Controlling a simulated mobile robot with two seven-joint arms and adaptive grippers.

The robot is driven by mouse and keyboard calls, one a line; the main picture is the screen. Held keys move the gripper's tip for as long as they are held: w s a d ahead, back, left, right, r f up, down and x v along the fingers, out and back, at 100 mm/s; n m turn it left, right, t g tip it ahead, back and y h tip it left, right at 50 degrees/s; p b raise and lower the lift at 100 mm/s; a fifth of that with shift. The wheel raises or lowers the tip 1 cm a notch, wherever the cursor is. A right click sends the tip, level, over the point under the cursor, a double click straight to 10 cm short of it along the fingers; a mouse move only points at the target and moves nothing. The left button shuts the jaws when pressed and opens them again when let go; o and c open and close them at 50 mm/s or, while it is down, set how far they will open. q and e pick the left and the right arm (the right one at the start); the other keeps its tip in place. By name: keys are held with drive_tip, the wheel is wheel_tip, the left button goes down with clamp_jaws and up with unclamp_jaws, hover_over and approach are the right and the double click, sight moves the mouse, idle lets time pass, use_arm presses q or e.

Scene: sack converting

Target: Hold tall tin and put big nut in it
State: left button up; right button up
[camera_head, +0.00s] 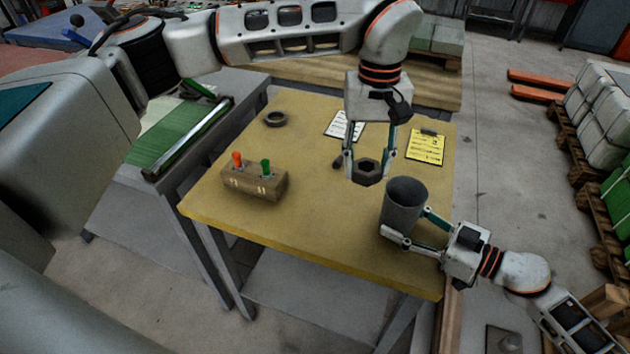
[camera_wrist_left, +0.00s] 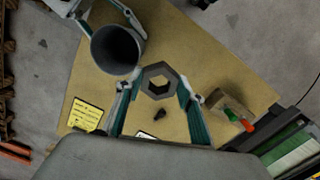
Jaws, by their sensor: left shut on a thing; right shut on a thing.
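The tall tin (camera_head: 402,209) is a grey open-topped cylinder standing near the right edge of the yellow table. My right gripper (camera_head: 407,229) is shut around its lower side from the right. The big nut (camera_head: 367,171) is a dark grey hexagonal ring. My left gripper (camera_head: 368,174) is shut on it and holds it above the table, behind and left of the tin's mouth. In the left wrist view the nut (camera_wrist_left: 160,80) sits between both fingertips (camera_wrist_left: 158,90), and the tin (camera_wrist_left: 116,50) stands apart from it at the upper left.
A wooden block (camera_head: 254,181) with red and green pegs stands on the left of the table (camera_head: 300,227). A dark ring (camera_head: 275,119) lies behind it. A white sheet (camera_head: 345,126) and a yellow clipboard (camera_head: 425,148) lie at the back. The table's front middle is clear.

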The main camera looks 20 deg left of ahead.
use_arm(q)
wheel_tip(320, 180, up, 5)
drive_tip(key=n, duration=0.2)
hover_over(411, 181)
drive_tip(key=s, duration=0.4)
drive_tip(key=shift+a+f, duration=0.15)
drive_tip(key=shift+f, duration=1.75)
drive_tip(key=shift+f, duration=1.6)
drive_tip(key=o, duration=1.1)
drive_tip(key=o, duration=0.6)
use_arm(e)
drive_tip(key=shift+r, duration=0.1)
use_arm(q)
wheel_tip(411, 181, up, 12)
drive_tip(key=shift+w+a, duration=0.2)
drive_tip(key=shift+w, duration=0.05)
